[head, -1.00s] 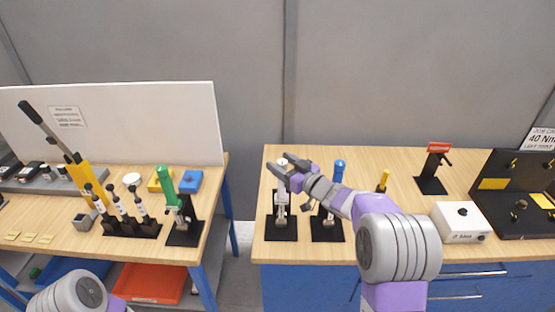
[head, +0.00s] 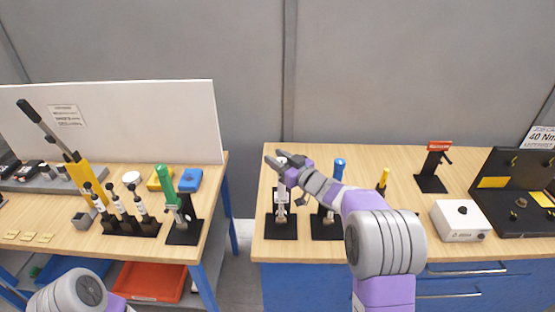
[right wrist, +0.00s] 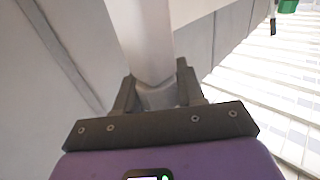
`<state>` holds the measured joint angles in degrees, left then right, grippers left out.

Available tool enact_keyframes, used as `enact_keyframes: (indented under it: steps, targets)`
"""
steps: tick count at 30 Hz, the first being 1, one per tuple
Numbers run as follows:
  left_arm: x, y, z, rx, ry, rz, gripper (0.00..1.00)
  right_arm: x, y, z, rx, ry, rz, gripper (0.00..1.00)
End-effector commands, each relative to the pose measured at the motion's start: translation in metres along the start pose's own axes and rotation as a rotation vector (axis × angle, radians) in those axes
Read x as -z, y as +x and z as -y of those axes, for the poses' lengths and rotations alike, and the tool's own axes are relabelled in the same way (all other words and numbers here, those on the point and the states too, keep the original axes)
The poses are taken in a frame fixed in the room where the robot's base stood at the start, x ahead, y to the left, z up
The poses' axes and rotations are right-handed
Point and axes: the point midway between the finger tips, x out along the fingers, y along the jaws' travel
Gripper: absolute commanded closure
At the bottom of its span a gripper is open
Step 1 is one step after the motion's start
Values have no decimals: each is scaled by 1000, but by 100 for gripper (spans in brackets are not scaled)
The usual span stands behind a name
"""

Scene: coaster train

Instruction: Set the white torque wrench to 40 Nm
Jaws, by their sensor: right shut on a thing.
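The white torque wrench (head: 281,196) stands upright in a black stand (head: 281,231) at the left end of the right bench. My right gripper (head: 276,158) is at its top and shut on its white handle. In the right wrist view the white handle (right wrist: 143,35) runs between the two fingers of the gripper (right wrist: 155,92). Any scale on the wrench is too small to read or hidden. A sign (head: 540,137) at the far right reads "40 Nm". Only part of my left arm shows at the lower left, and its gripper is out of frame.
A blue-handled wrench (head: 339,169) in its own stand is close on the right, under my forearm. A yellow-handled tool (head: 383,178), a red-topped black stand (head: 437,160) and a white box (head: 460,220) stand farther right. A green-handled wrench (head: 166,184) is on the left bench.

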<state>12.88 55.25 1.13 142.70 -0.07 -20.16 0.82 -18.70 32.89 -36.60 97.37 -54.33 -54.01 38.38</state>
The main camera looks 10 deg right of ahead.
Motion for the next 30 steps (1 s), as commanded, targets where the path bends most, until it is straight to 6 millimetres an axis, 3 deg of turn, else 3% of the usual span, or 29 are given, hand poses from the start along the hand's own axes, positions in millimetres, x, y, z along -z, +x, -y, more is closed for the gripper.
enact_keyframes:
  steps: [21,30]
  targets:
    - [3,69,26,0,0,0,57,-5,-1,-3,-339,3,2,92]
    - [3,74,28,0,0,0,57,-2,-1,-6,-522,0,7,92]
